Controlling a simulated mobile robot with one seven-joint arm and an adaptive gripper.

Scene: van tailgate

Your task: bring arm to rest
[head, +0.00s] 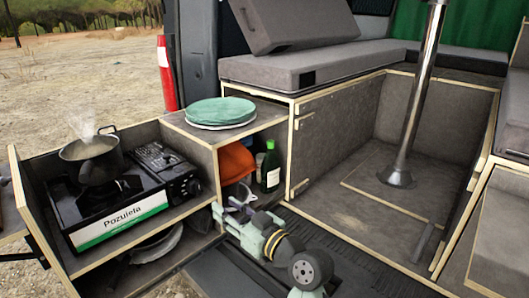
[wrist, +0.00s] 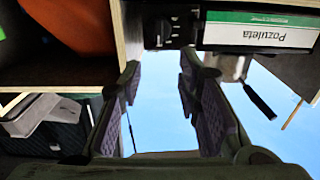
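My gripper (head: 228,207) is at the lower middle of the head view, in front of the open shelf compartment of the kitchen unit. In the wrist view its two fingers (wrist: 158,78) stand apart with purple pads and nothing between them. The wrist view is upside down and shows sky through the gap. My arm reaches in from the lower right of the head view and hides part of the lower shelf.
A stove (head: 118,202) bears a steaming pot (head: 92,160) at left. Green plates (head: 220,112) lie on the shelf top. A green bottle (head: 270,168) and an orange item (head: 235,161) stand inside. A metal pole (head: 421,95) rises at right. The floor beside it looks clear.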

